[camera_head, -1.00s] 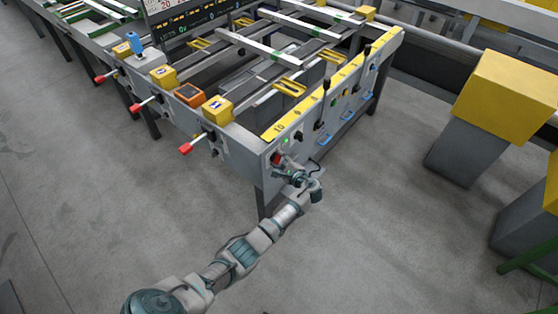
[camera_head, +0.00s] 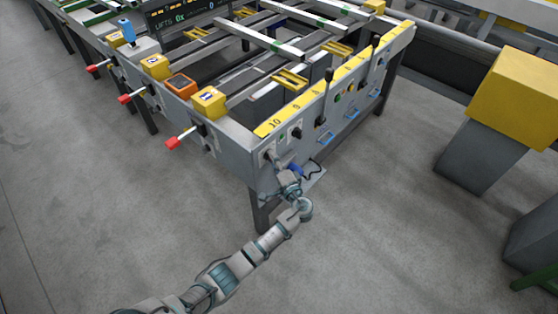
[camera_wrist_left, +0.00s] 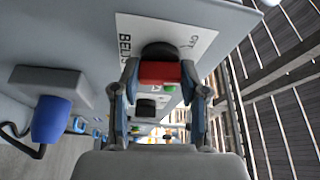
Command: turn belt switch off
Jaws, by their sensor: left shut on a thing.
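The belt switch shows in the left wrist view as a red handle (camera_wrist_left: 160,74) on a round black base, on a white label plate (camera_wrist_left: 200,38) reading "BEL…" and what looks like "OFF". My left gripper (camera_wrist_left: 160,84) has one finger on each side of the red handle and is shut on it. In the head view my left gripper (camera_head: 273,160) is at the near corner of the table's end panel (camera_head: 256,178). There the switch is mostly hidden by the gripper. My right gripper is not in view.
A blue knob or plug (camera_wrist_left: 50,120) on a grey box sits left of the gripper. Beyond the switch are a black knob (camera_wrist_left: 146,108) and a green part (camera_wrist_left: 170,88). Red-tipped levers (camera_head: 172,143) stick out from the table's left side. The floor in front is clear.

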